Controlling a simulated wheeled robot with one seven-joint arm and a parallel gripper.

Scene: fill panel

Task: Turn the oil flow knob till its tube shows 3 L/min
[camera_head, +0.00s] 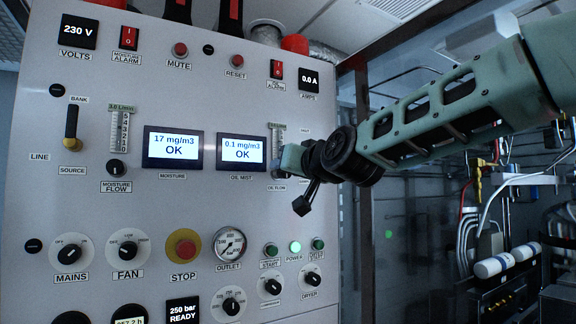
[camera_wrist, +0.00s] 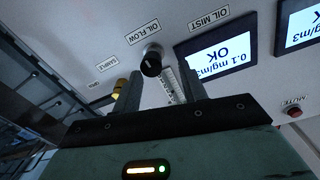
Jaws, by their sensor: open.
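The oil flow tube (camera_wrist: 172,84) shows between the fingers, partly covered. In the head view the tube's upper part (camera_head: 278,134) shows, but its lower part and the knob are largely hidden by my gripper (camera_head: 283,163). Its reading is too small to read.
The oil mist display (camera_head: 241,152) reads 0.1 mg/m3 OK, left of my gripper. The moisture flow knob (camera_head: 116,168) and its tube (camera_head: 119,131) are farther left. A yellow sample part (camera_wrist: 119,86) is close to one finger. The green power light (camera_head: 295,246) is below.

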